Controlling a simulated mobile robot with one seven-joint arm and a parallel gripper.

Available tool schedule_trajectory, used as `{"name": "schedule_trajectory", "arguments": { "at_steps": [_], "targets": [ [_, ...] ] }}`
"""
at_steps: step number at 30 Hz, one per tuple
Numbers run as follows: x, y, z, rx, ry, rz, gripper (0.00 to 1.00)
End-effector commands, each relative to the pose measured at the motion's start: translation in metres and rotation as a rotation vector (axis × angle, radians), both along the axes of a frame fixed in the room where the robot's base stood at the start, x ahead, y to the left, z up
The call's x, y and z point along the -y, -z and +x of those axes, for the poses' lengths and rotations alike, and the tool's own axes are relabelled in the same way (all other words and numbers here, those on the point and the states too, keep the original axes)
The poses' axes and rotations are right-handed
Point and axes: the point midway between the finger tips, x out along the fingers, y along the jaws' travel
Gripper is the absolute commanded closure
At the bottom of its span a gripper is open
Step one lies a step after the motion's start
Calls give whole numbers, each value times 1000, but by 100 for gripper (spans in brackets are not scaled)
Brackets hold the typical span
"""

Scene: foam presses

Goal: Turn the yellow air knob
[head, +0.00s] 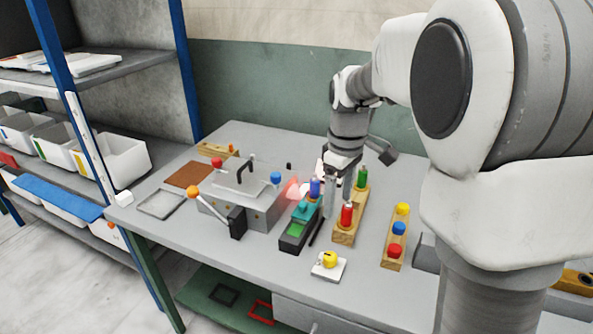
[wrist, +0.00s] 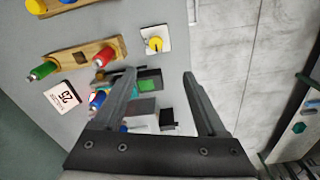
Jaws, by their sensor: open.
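The yellow air knob (head: 329,259) is a round knob on a small white square plate (head: 317,271) near the front edge of the table. In the wrist view the knob (wrist: 154,43) lies beyond the fingertips, near the top middle, with a dark pointer mark on it. My gripper (head: 337,198) hangs pointing down behind the knob, above the table by the bottles, apart from the knob. The wrist view shows my gripper (wrist: 157,73) with its two fingers wide apart and nothing held between them.
A wooden block with red (head: 347,216) and green (head: 361,181) bottles stands close to my gripper. A teal and black device (head: 297,225) is left of it, then a metal press (head: 262,213) with an orange-tipped lever. A rack with coloured caps (head: 395,250) stands right of the knob.

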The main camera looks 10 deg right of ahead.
Motion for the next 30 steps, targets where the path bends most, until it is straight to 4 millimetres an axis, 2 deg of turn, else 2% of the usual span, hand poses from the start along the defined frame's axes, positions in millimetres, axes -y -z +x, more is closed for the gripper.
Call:
{"name": "schedule_trajectory", "arguments": {
  "at_steps": [2, 6, 11, 14, 30],
  "targets": [
    [1, 13, 11, -26, -40, -8, 26],
    [2, 23, 20, -45, -81, -15, 26],
    [2, 34, 21, -51, -90, -15, 26],
    [1, 49, 21, -52, -89, -15, 26],
    [2, 164, 20, -52, -88, -16, 26]
  ]
}}
